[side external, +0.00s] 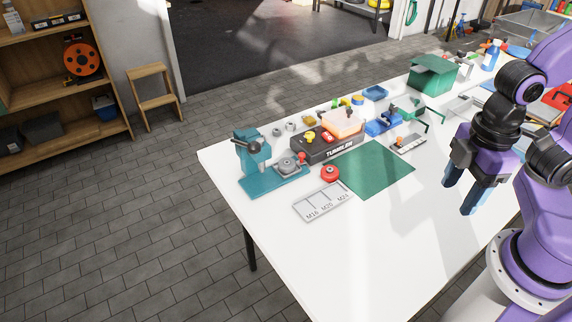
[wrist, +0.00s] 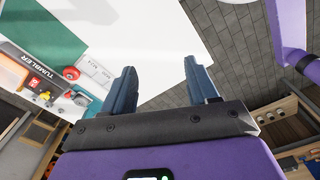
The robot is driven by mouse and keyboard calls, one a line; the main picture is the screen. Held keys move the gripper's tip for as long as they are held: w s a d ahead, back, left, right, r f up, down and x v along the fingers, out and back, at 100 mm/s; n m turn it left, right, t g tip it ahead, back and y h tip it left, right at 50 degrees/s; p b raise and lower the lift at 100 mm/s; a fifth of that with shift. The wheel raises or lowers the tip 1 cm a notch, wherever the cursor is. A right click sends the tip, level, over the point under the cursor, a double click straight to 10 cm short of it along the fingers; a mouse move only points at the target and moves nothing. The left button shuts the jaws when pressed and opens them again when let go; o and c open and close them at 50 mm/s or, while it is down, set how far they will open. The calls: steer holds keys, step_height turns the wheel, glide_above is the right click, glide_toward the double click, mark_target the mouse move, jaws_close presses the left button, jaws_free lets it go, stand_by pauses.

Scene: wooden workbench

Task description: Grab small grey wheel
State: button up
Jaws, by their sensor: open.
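A round grey wheel-like part (side external: 288,166) lies on the base of the teal press (side external: 252,160) at the left end of the bench. Small grey rings (side external: 278,131) sit behind the press; I cannot tell for certain which grey part is the small wheel. My gripper (side external: 459,194) is open and empty, above the right part of the white bench, well away from these parts. In the wrist view my gripper (wrist: 160,70) has its two blue fingers apart with nothing between them.
A red wheel (side external: 330,173) lies beside the black Tumbler box (side external: 318,150). A labelled grey tray (side external: 322,201) and green mat (side external: 376,170) lie in front. Blue trays and a green box (side external: 432,75) stand farther back. The front of the bench (side external: 370,250) is clear.

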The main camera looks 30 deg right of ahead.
mark_target(284, 160)
stand_by(0.3)
steer(key=w+d+f+n+t+h, duration=0.25)
steer(key=w+n+t+h, duration=0.25)
steer(key=w, duration=0.6)
steer(key=w+d+f+n+t+h, duration=0.2)
steer(key=w+f+n+t+h, duration=0.3)
steer(key=w, duration=0.6)
steer(key=w+a+f+n+t+y, duration=0.3)
steer(key=w+a+f+n+y, duration=0.4)
steer(key=a+f+n+y, duration=0.4)
steer(key=w+f, duration=0.1)
steer(key=w, duration=0.2)
steer(key=w+d+f+n+h, duration=0.1)
steer(key=w+f, duration=0.1)
steer(key=w, duration=0.2)
steer(key=w+d+f+n, duration=0.1)
steer(key=w+f, duration=0.1)
steer(key=w, duration=0.1)
steer(key=shift+w+f, duration=0.15)
steer(key=shift+w, duration=0.25)
steer(key=shift+x, duration=2.7)
steer(key=shift+w+d, duration=0.1)
steer(key=shift+d, duration=0.05)
